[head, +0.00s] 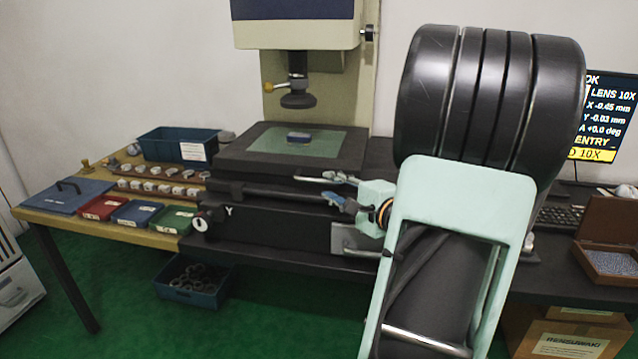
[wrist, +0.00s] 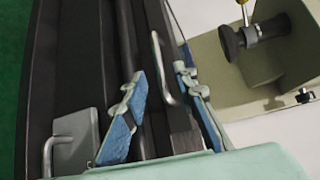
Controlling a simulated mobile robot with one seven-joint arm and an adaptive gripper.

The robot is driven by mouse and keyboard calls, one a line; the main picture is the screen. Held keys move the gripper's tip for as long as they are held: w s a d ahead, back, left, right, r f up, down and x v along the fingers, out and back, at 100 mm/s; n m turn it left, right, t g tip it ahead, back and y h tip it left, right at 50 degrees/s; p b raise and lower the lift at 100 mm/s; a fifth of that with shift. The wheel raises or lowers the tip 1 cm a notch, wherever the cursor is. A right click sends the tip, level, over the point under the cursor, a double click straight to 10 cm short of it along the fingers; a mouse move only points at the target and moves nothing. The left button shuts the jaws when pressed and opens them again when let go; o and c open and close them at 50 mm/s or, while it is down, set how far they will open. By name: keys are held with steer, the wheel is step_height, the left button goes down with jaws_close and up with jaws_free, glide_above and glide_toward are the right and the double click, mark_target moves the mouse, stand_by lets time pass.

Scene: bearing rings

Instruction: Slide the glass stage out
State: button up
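In the wrist view, a metal bar handle (wrist: 166,72) on the stage front lies between the open fingers (wrist: 160,78). I see space between the handle and each finger, and cannot tell how deep the fingers reach. My arm covers the right part of the machine in the head view.
The machine's lens (head: 298,99) hangs above the glass. A lower handle on a grey plate (wrist: 75,142) is left of the fingers in the wrist view. Trays, a blue bin (head: 165,145) and rows of rings stand at left. A wooden box (head: 607,240) and a monitor (head: 605,110) are at right.

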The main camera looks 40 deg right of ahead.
mark_target(322, 182)
steer(key=w, duration=0.5)
steer(key=shift+w+d+f, duration=0.2)
steer(key=shift+w+f, duration=0.1)
steer(key=shift+f, duration=0.1)
jaws_close()
